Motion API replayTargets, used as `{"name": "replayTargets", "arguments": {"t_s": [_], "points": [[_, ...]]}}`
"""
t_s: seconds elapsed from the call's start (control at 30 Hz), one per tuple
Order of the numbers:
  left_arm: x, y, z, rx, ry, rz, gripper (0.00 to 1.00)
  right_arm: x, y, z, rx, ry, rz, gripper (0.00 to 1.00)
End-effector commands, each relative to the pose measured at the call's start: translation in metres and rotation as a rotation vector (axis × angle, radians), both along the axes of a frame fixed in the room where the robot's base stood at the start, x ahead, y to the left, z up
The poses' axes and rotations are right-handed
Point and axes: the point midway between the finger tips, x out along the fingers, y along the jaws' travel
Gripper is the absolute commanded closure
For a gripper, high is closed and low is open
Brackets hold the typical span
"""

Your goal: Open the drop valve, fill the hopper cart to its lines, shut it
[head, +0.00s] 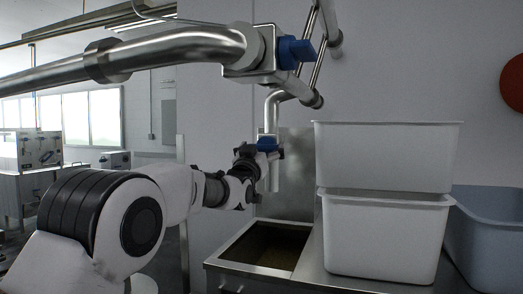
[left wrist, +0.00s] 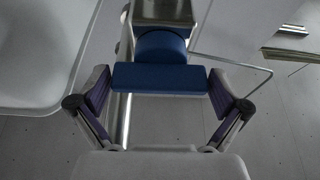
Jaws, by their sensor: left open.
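A steel pipe valve with a blue handle (head: 267,144) points down at the centre of the head view. My left gripper (head: 262,158) is at this handle. In the left wrist view the blue handle (left wrist: 160,78) lies between the two open fingers, with a small gap seeming to show on each side. A second blue handle (head: 296,51) is on a valve of the thick upper pipe. Below the lower spout is an open steel basin (head: 224,263), which may be the hopper cart. Its inside looks dark brown; no lines can be made out. My right gripper is not in view.
Two white tubs are stacked on the steel counter to the right, the upper tub (head: 384,155) on the lower tub (head: 383,238). A blue-grey tub (head: 490,238) stands at the far right. The thick pipe (head: 170,50) crosses above my left arm.

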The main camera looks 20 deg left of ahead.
Motion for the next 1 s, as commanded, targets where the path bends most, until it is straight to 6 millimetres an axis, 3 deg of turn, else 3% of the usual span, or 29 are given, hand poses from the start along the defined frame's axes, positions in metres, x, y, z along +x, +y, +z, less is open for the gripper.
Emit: {"name": "replayTargets", "arguments": {"t_s": [0.17,0.6,1.0], "points": [[-0.014,0.000,-0.005,0.000,0.001,0.000,0.00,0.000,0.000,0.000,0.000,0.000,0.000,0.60],[-0.103,0.003,-0.042,-0.001,0.002,0.000,0.00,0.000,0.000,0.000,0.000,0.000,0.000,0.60],[-0.111,0.003,-0.046,-0.001,0.000,0.000,0.00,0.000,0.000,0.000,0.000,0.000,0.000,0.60]]}}
